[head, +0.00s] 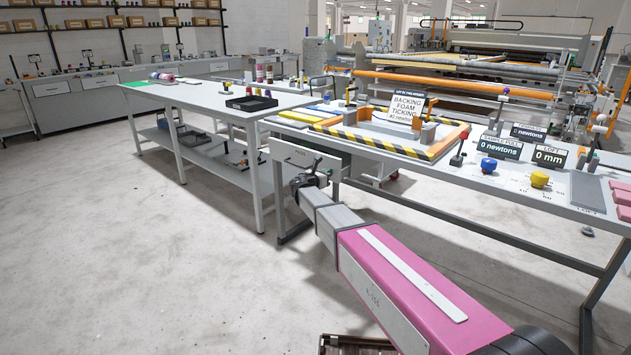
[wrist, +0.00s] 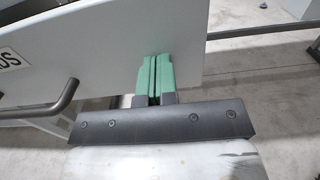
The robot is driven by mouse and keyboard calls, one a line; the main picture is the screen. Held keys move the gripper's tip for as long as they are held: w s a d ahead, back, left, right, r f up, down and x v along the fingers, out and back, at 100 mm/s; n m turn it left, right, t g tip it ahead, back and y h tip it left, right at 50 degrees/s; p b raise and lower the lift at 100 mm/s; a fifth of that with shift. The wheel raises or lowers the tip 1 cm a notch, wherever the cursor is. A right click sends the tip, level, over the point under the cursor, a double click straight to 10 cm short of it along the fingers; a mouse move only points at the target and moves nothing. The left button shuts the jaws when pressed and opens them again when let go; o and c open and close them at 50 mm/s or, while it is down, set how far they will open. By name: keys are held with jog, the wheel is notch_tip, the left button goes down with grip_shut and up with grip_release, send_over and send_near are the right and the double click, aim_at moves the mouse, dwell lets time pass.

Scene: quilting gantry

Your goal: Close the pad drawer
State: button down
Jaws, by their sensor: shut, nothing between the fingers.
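The pad drawer (head: 304,156) is under the front left end of the workbench, and its pale grey front stands out from the bench. In the wrist view the drawer front (wrist: 100,50) fills the upper left, with a label ending in "DS" and a dark bar handle (wrist: 48,106) at the left. My gripper (wrist: 153,80) has its two green fingers together with nothing between them. The fingertips overlap the lower right part of the drawer front, right of the handle; whether they touch it I cannot tell. In the head view my gripper (head: 309,178) is just below the drawer front, its fingertips hard to make out.
The workbench (head: 470,188) carries a striped frame (head: 370,143), signs and knobs. A grey side table (head: 205,97) with a black tray (head: 251,103) stands left of the drawer. The floor (head: 120,260) at the left is clear.

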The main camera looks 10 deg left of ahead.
jog(key=x, duration=0.7)
jog(key=shift+w+d, duration=0.15)
jog(key=shift+w, duration=0.1)
jog(key=shift+w+r, duration=0.1)
jog(key=shift+w, duration=0.05)
jog(key=v, duration=1.5)
jog(key=s+d+f+m+g+y, duration=0.1)
jog(key=s+d+f+m+g, duration=0.6)
jog(key=d, duration=0.5)
jog(key=s+d+f+m+g+y, duration=0.1)
jog(key=s+d+f+m+g, duration=0.2)
jog(key=s+d+f+m, duration=0.65)
jog(key=s+d+f+m+g+y, duration=0.1)
jog(key=s+d+m+g+y, duration=0.1)
jog(key=s+d+m+y, duration=0.2)
jog(key=s+d+m+g+y, duration=0.3)
jog(key=s+m, duration=0.5)
jog(key=s, duration=0.4)
jog(key=shift+s+d+f+m+y, duration=0.3)
jog(key=shift+d+f+m+y, duration=0.1)
jog(key=shift+d+y, duration=0.15)
